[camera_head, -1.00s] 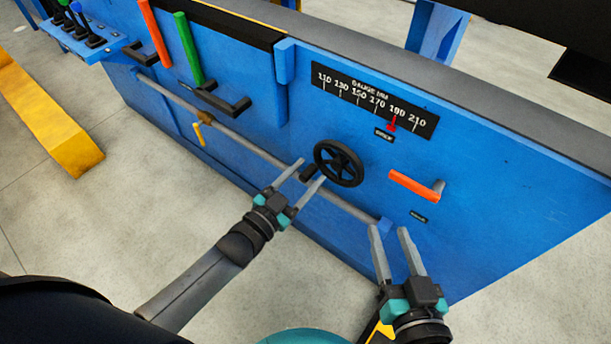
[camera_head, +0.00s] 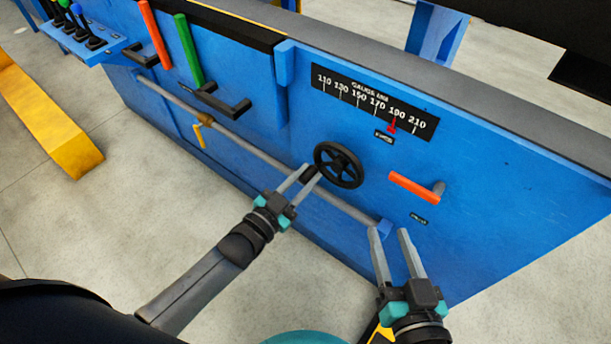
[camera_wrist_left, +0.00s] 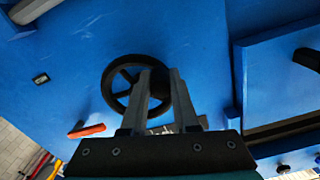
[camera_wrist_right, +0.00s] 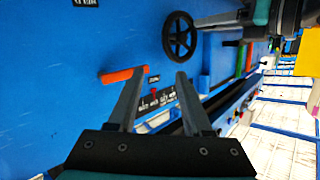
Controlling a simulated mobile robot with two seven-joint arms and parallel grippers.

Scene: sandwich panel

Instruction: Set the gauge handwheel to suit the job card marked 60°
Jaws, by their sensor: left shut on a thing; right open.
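The black gauge handwheel (camera_head: 339,164) is on the blue panel, with a dark handle knob (camera_head: 309,173) at its left side. My left gripper (camera_head: 308,174) is shut on this knob. In the left wrist view the fingers (camera_wrist_left: 160,78) overlap the handwheel (camera_wrist_left: 108,88) and hide part of it. The black gauge scale (camera_head: 374,101) runs from 110 to 210, and its red pointer (camera_head: 392,126) stands close to 190. My right gripper (camera_head: 391,234) is open and empty in front of the panel, below the orange lever. I see no card marked 60°.
An orange lever (camera_head: 414,187) sticks out right of the handwheel. A grey rod (camera_head: 263,155) runs along the panel below it. Orange and green handles (camera_head: 188,48) are at the upper left. Bare floor (camera_head: 130,215) lies at the left.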

